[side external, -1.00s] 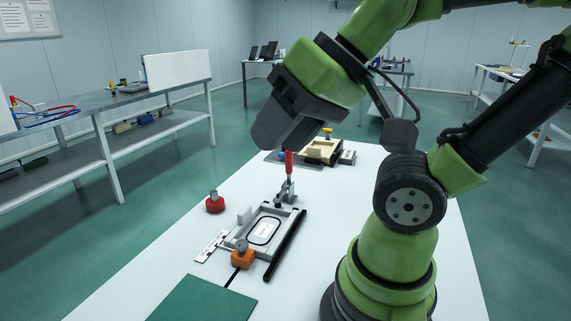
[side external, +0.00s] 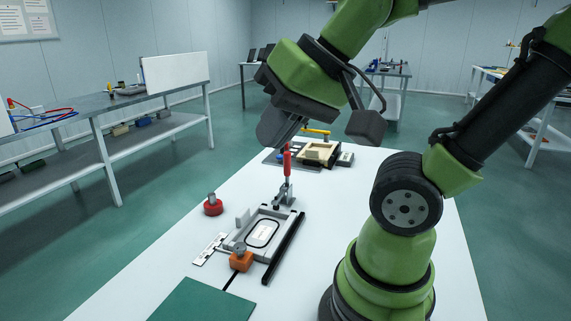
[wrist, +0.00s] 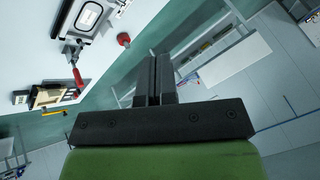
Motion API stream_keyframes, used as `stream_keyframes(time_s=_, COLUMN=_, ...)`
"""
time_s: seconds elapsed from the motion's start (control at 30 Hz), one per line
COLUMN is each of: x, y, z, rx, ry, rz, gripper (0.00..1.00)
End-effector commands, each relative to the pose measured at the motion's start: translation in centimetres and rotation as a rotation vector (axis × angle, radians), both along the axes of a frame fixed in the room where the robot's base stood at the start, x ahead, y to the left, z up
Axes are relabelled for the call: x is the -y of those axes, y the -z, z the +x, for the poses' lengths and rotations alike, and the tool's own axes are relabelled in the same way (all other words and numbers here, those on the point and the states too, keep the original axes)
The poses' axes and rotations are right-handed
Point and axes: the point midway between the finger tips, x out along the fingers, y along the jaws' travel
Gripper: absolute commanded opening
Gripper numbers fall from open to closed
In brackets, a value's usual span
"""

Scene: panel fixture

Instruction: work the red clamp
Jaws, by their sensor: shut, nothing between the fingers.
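The red clamp's handle (side external: 287,162) stands roughly upright at the far end of the grey panel fixture (side external: 262,233) on the white table. The handle also shows in the wrist view (wrist: 78,76), left of my fingers, with the fixture (wrist: 88,18) at the upper left. My gripper (side external: 272,138) is up behind and above the handle's top in the side view, tilted. In the wrist view my fingers (wrist: 155,75) are together with nothing between them, and the handle is apart from them.
A red knob (side external: 213,205) stands left of the fixture. A tan box (side external: 318,153) lies behind the clamp. A green mat (side external: 203,300) covers the near table.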

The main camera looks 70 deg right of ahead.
Motion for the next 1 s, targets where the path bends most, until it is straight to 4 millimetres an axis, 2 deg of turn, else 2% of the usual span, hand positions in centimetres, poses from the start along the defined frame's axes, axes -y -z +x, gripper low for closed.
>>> stream_keyframes(time_s=0.17, x=4.8, y=0.9, z=3.8, rx=-0.107, ry=0.518, rz=0.126, gripper=0.0)
stream_keyframes(time_s=0.3, x=9.7, y=2.4, z=6.3, rx=-0.138, ry=0.974, rz=0.239, gripper=0.0)
stream_keyframes(time_s=0.43, x=14.5, y=4.5, z=7.8, rx=-0.123, ry=1.383, rz=0.338, gripper=0.0)
stream_keyframes(time_s=0.6, x=20.1, y=7.7, z=8.3, rx=-0.059, ry=1.826, rz=0.453, gripper=0.0)
stream_keyframes(time_s=0.7, x=22.2, y=9.2, z=8.2, rx=-0.019, ry=1.999, rz=0.502, gripper=0.0)
stream_keyframes(time_s=0.8, x=23.4, y=10.1, z=8.1, rx=0.009, ry=2.097, rz=0.531, gripper=0.0)
stream_keyframes(time_s=1.0, x=24.2, y=11.4, z=8.1, rx=0.023, ry=2.142, rz=0.544, gripper=0.0)
